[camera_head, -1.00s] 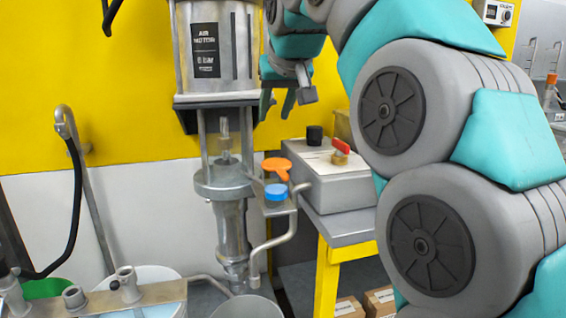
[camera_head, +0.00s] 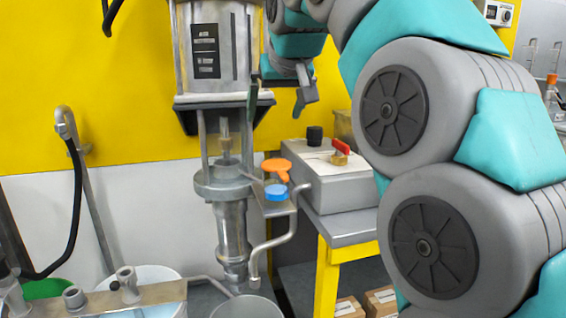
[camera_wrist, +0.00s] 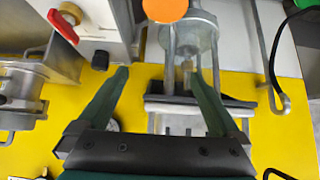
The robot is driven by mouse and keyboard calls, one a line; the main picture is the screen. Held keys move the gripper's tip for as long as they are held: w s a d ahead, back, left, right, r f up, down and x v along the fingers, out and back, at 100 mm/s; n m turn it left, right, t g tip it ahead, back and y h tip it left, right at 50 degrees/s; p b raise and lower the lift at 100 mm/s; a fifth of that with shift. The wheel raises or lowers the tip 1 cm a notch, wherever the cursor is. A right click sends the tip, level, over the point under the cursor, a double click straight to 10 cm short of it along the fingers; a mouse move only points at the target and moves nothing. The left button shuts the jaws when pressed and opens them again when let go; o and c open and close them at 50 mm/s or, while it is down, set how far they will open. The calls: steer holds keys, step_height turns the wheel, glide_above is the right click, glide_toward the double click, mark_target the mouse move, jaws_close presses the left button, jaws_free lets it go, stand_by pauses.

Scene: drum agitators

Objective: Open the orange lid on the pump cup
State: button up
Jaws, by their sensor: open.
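The orange lid (camera_head: 276,168) is a flat round disc with a small tab, on the bracket beside the pump column. In the wrist view the orange lid (camera_wrist: 165,8) is cut off by the top edge. Any cup under it is mostly hidden. A blue round cap (camera_head: 276,191) sits just below and in front of it. My gripper (camera_head: 276,108) is above the lid, in front of the motor housing, apart from the lid. In the wrist view its dark green fingers (camera_wrist: 158,75) are spread wide with nothing held between them.
The pump column (camera_head: 232,225) and air motor (camera_head: 218,50) stand directly beside the lid. A grey box with a red-handled valve (camera_head: 340,148) sits on the yellow-legged table at right. A bent pipe (camera_head: 275,243) runs below the bracket. A black hose hangs at left.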

steer(key=p+v, duration=0.2)
steer(key=v, duration=0.4)
steer(key=shift+s+r, duration=0.25)
stand_by(0.4)
